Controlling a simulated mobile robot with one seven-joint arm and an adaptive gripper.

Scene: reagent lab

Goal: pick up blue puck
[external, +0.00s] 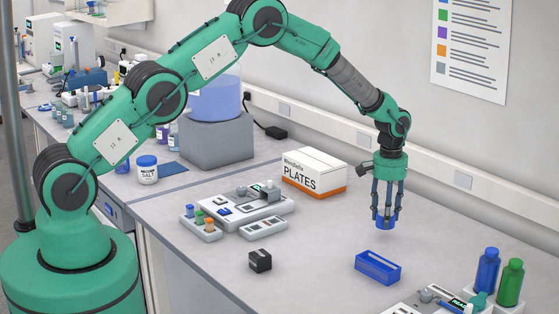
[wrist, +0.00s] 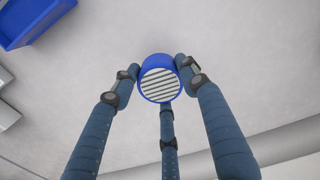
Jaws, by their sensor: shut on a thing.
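The blue puck (wrist: 159,79) is round with a blue rim and a striped grey-white face toward the wrist camera. My gripper (wrist: 159,84) has its fingers closed around the puck, one on each side and one at the lower edge in the wrist view. In the external view my gripper (external: 384,217) points down, with the blue puck (external: 385,223) between its fingertips. The puck appears to be above the grey bench, behind the blue tray.
An open blue tray (external: 378,268) stands in front of the gripper. A PLATES box (external: 314,174) is to the left, near the wall. Bare bench surrounds the gripper.

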